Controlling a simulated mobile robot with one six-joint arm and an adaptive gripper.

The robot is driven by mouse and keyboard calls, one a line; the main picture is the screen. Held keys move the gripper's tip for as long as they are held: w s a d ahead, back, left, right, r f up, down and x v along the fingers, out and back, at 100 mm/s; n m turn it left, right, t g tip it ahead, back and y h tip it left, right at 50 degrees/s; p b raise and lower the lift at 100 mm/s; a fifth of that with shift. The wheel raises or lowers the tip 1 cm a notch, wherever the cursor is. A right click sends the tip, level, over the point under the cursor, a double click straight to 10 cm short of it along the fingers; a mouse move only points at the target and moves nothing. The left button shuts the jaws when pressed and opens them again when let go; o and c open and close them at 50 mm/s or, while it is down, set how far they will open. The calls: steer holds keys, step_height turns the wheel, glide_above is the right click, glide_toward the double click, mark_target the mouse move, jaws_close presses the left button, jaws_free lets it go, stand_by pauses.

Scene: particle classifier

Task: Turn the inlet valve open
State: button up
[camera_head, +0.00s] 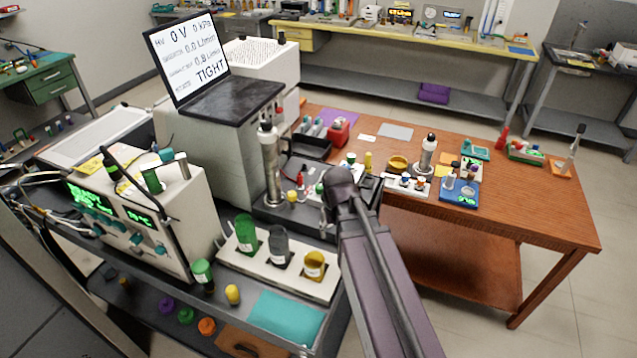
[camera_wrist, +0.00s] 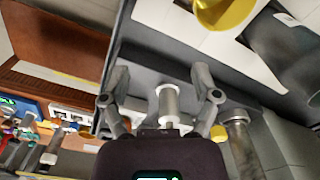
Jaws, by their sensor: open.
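My gripper (camera_wrist: 160,84) is open in the wrist view, with one finger on each side of a short pale metal cylinder (camera_wrist: 168,104). The cylinder shows between the fingers, and I see no clear contact. I cannot tell whether it is the inlet valve. In the head view my arm's dark end covers the gripper beside a black base. On that base stand a tall metal column (camera_head: 270,165), a red-topped part (camera_head: 301,181) and a small yellow part (camera_head: 292,196). No valve label is readable.
A white rack (camera_head: 232,262) with green, grey and yellow containers stands in front of the black base. A screen (camera_head: 188,58) reading "TIGHT" stands behind it. A wooden table (camera_head: 520,222) with small items is to the right.

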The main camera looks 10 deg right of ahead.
mark_target(320, 186)
steer(key=w+r+m+p, duration=0.2)
steer(key=w+r+p, duration=0.3)
steer(key=w, duration=0.6)
steer(key=w+r+m+p, duration=0.2)
steer(key=w+r+p, duration=0.3)
steer(key=w, duration=0.6)
steer(key=shift+w+r+m, duration=0.15)
steer(key=shift+r+m, duration=0.25)
steer(key=shift+r, duration=0.3)
steer(key=shift+d+f, duration=0.1)
steer(key=shift+f, duration=0.05)
step_height(320, 186, down, 14)
steer(key=b, duration=1.3)
steer(key=shift+r, duration=0.25)
jaws_close()
